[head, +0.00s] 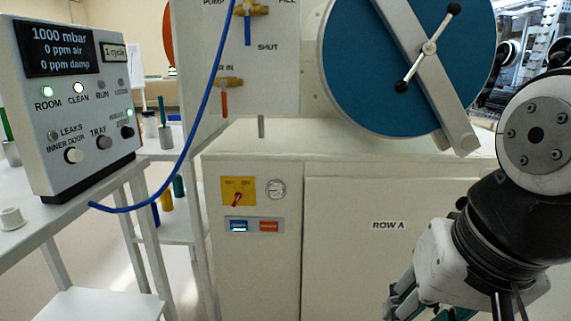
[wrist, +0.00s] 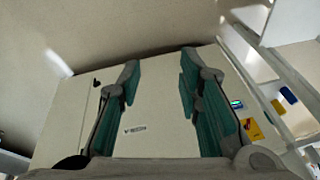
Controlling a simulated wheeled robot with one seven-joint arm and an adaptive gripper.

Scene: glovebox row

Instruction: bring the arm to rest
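My gripper (wrist: 158,105) is open and empty in the wrist view, its two green-padded fingers spread apart with the cabinet front between and behind them. In the head view my gripper (head: 405,300) hangs low at the right, below my arm, and its fingertips are partly cut off by the bottom edge. It is in front of the white cabinet (head: 340,260) labelled ROW A. I cannot tell the exact gap between them, but no contact shows.
A blue round door (head: 370,75) with a diagonal bar sits above the cabinet. A control box (head: 75,110) with lit ROOM and CLEAN lamps stands at left on a white stand (head: 125,180). A blue hose (head: 185,150) hangs beside it. Bare floor (wrist: 110,30) shows in the wrist view.

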